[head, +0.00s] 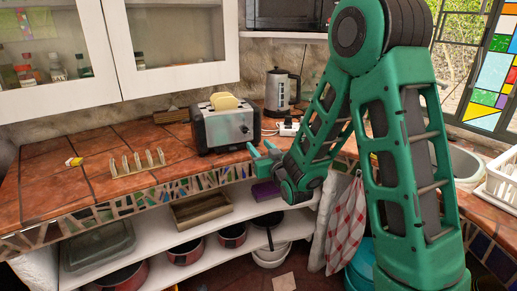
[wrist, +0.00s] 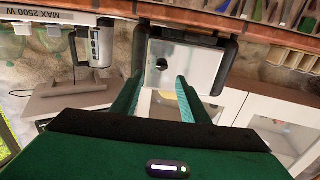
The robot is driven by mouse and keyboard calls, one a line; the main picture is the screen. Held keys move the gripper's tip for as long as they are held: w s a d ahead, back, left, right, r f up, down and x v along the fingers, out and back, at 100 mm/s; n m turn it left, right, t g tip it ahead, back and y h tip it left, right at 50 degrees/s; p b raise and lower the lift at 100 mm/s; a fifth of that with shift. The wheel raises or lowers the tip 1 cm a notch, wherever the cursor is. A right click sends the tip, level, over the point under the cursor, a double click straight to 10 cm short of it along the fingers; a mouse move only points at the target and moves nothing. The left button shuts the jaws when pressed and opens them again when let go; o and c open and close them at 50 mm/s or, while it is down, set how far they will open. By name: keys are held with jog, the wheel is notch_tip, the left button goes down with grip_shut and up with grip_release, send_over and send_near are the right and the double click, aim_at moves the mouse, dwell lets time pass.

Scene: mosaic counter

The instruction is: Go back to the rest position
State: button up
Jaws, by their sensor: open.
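My gripper (head: 261,149) is open and empty in the head view. It hangs at the counter's front edge, just right of and in front of the toaster (head: 228,131). In the wrist view, which is upside down, the two green fingers of my gripper (wrist: 157,92) stand apart with nothing between them. The toaster's metal side (wrist: 185,62) lies beyond the fingertips. I cannot tell the exact gap. A slice of bread (head: 224,102) sticks up from the toaster's slots.
A kettle (head: 279,91) stands behind, near a power strip (head: 289,128); the kettle also shows in the wrist view (wrist: 96,45). A toast rack (head: 137,164) sits left on the tiled counter (head: 55,192). Wall cabinets (head: 170,70) hang above. Shelves below hold pots (head: 187,251).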

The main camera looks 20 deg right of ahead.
jog(key=shift+a, duration=0.1)
jog(key=s+d+f+m+g+h, duration=0.2)
jog(key=s+d+g, duration=0.3)
jog(key=s+d, duration=0.4)
jog(key=s+d+f+m+g+h, duration=0.1)
jog(key=s+d+m+g+h, duration=0.1)
jog(key=s+d+g, duration=0.55)
jog(key=s+d+r+m+g+y, duration=0.1)
jog(key=s+g, duration=0.4)
jog(key=s, duration=2.4)
jog(key=shift+s+m+y, duration=0.4)
jog(key=shift+m+y, duration=0.4)
jog(key=shift+m, duration=0.4)
jog(key=shift+r+g, duration=0.1)
jog(key=shift+g, duration=0.15)
jog(key=shift+w+f, duration=0.25)
jog(key=shift+w, duration=0.4)
